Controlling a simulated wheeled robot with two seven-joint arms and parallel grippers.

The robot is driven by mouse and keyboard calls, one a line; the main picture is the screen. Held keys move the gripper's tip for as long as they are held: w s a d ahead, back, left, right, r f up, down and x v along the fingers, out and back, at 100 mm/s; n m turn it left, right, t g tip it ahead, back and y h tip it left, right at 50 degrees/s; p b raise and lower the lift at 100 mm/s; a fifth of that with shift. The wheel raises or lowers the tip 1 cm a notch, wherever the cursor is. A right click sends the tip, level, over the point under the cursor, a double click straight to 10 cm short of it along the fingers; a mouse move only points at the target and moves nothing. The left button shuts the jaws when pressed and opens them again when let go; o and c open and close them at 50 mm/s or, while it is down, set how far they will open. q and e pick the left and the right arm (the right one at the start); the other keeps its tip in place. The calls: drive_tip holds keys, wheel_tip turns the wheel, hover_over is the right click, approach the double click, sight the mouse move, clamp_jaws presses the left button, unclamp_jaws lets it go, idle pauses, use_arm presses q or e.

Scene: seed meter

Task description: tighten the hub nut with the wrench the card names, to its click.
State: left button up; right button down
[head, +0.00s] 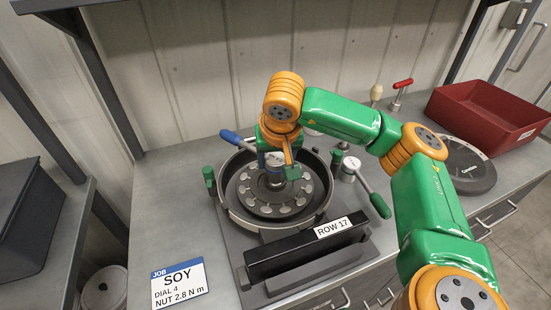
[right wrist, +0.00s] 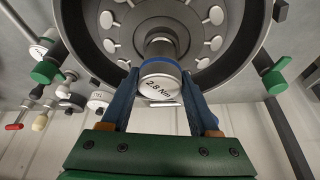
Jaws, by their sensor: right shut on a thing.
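The job card (head: 180,284) lies at the front left and reads SOY, dial 4, nut 2.8 N m. The seed meter (head: 236,207) is a round dark housing with a disc of pale round spots inside. My right gripper (head: 277,166) is over the disc's middle, pointing down. In the right wrist view its fingers are shut on a round grey wrench (right wrist: 160,84) with a blue band, marked 2.8 Nm. The wrench is in line with the hub (right wrist: 160,47). The hub nut is hidden, so I cannot tell whether the wrench is seated. My left gripper is out of view.
A black bar marked ROW 17 (head: 300,251) stands in front of the housing. A blue handle (head: 236,138) and a green-handled lever (head: 380,205) flank it. A red bin (head: 490,115), a dark disc (head: 466,168) and a red-handled tool (head: 402,86) are to the right. The bench's left is fairly clear.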

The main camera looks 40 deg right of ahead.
drive_tip(key=shift+f, duration=0.25)
drive_tip(key=shift+c, duration=0.3)
unclamp_jaws()
drive_tip(key=shift+s, duration=0.1)
drive_tip(key=shift+o, duration=0.3)
wheel_tip(320, 180, up, 6)
drive_tip(key=p, duration=0.5)
drive_tip(key=shift+r, duration=0.15)
